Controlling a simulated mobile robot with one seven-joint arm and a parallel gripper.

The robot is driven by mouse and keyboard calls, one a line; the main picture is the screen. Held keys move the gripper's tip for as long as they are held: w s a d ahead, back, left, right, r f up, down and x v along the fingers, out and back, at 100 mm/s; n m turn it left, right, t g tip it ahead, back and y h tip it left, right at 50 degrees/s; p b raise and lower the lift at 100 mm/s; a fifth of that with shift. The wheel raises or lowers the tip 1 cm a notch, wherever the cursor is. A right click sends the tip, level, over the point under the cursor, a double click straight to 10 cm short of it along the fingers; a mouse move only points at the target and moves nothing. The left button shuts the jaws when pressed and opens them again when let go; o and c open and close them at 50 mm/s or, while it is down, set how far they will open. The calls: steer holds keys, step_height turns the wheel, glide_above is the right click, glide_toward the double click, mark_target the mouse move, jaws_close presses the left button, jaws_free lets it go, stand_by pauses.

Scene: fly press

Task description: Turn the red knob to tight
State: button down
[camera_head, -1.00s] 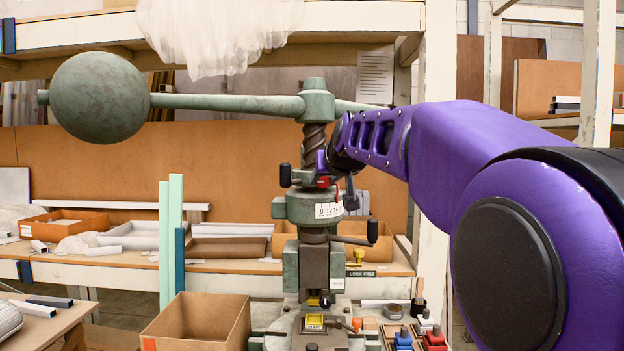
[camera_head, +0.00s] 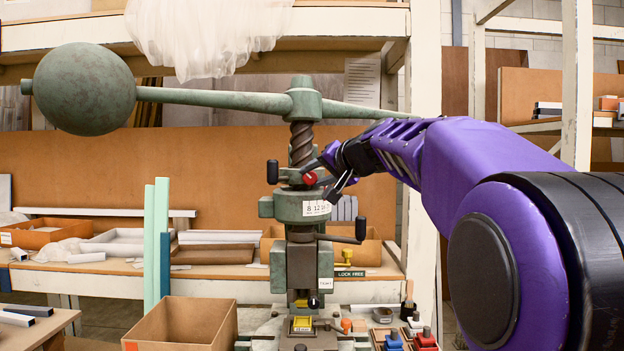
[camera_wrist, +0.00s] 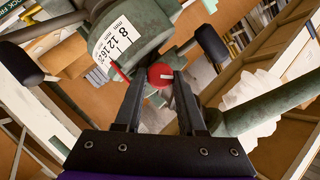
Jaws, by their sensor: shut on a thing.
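The red knob (camera_head: 309,179) sits on the green fly press (camera_head: 305,207), just above the white scale plate (camera_head: 316,208). In the wrist view the knob (camera_wrist: 160,75) is round with a pale mark on its face. My gripper (camera_head: 320,174) reaches in from the right. In the wrist view my gripper (camera_wrist: 158,80) has its two dark fingers on either side of the knob, shut on it. A thin red pointer (camera_wrist: 120,71) lies beside the scale plate, left of the fingers. The knob's sides are partly hidden by the fingertips.
Black-gripped handles (camera_head: 272,172) (camera_head: 361,229) stick out near the knob. The long bar with a heavy ball (camera_head: 85,90) spans above. A cardboard box (camera_head: 180,325) stands front left. A "LOCK FREE" sign (camera_head: 357,274) is at the lower right of the press.

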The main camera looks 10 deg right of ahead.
steer(key=m+y, duration=0.1)
steer(key=m+t, duration=0.1)
steer(key=m, duration=0.1)
steer(key=shift+d+f+m+y, duration=0.15)
steer(key=shift+m+y, duration=0.15)
steer(key=shift+y, duration=0.1)
steer(key=m+t+y, duration=0.1)
steer(key=m, duration=0.2)
steer(key=shift+f+m, duration=0.15)
steer(key=shift+m, duration=0.15)
steer(key=c, duration=0.5)
jaws_free()
